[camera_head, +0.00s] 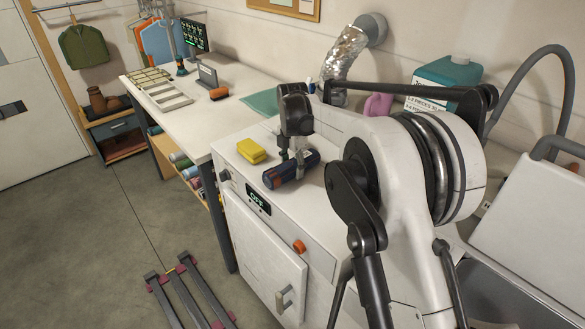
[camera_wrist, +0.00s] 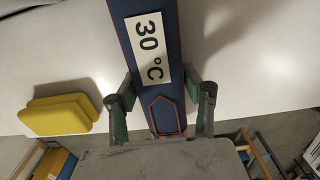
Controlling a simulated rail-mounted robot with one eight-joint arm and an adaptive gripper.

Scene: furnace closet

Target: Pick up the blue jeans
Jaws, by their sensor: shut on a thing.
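The blue jeans (camera_head: 284,171) are a folded or rolled dark blue bundle with orange-red stitching, at the top of the white machine (camera_head: 262,225). In the wrist view the jeans (camera_wrist: 194,35) carry a white label reading "30 °C" and a stitched pocket outline. My gripper (camera_head: 299,167) reaches down onto the bundle from above. In the wrist view my gripper (camera_wrist: 162,108) has one green-padded finger on each side of the jeans, shut on them. I cannot tell whether the bundle touches the machine top or hangs just above it.
Yellow sponges (camera_head: 251,151) lie left of the jeans. A teal mat (camera_head: 263,102), a pink bottle (camera_head: 378,107) and a teal-and-white jug (camera_head: 443,82) stand behind. A white table (camera_head: 205,117) adjoins at left. A foil duct (camera_head: 344,58) rises at the back.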

